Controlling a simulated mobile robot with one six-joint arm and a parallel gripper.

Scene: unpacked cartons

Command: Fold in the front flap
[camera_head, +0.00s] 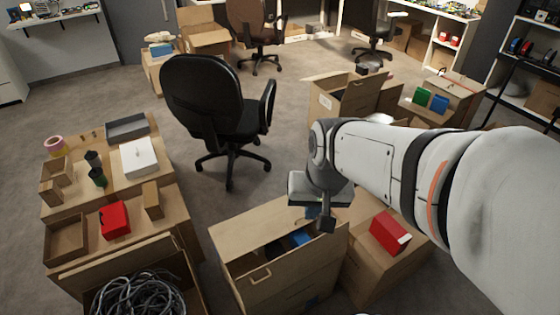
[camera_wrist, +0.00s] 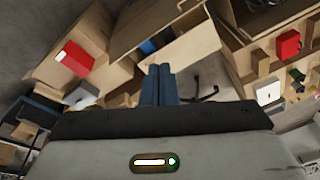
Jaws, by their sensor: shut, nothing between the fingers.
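The open brown carton (camera_head: 290,285) stands at the bottom centre of the head view, with blue things (camera_head: 297,239) inside. Its near wall has a handle slot. A wide flap (camera_head: 250,228) stands up and outward along the far side; it also shows in the wrist view (camera_wrist: 190,48). I cannot tell for sure which flap counts as the front one. My gripper (camera_head: 327,224) hangs over the carton's right end. Its fingers (camera_wrist: 158,84) are together and empty in the wrist view. Whether they touch cardboard cannot be told. My wrist and arm hide part of the right side.
A closed carton with a red box (camera_head: 390,232) stands right of the open carton. A carton of black cables (camera_head: 135,295) and cartons with small goods stand at left. A black office chair (camera_head: 215,110) stands behind. Bare floor (camera_head: 255,180) lies between.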

